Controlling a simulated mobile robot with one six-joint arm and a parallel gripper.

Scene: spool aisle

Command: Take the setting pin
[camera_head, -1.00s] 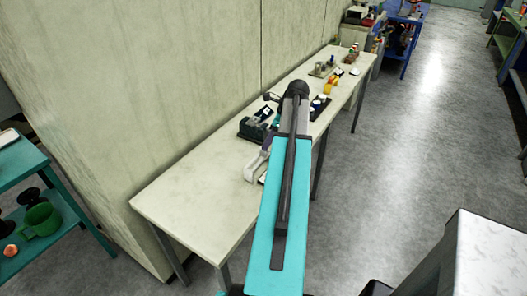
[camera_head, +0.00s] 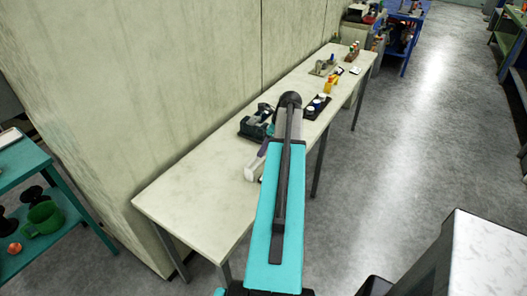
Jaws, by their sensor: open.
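I cannot make out the setting pin in this view. The long pale table (camera_head: 190,200) along the wall bears several small objects, too small or too covered to name surely. My arm rises from the bottom middle and covers part of the table's front edge. My gripper does not show; it seems hidden behind the arm.
A dark device (camera_head: 257,125) stands on the table left of my arm, with a pale, purple-topped object (camera_head: 254,171) nearer. A dark tray (camera_head: 318,106) with small round items lies to the right. The near table end is bare. A teal shelf (camera_head: 22,165) stands at left. The floor (camera_head: 400,150) at right is clear.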

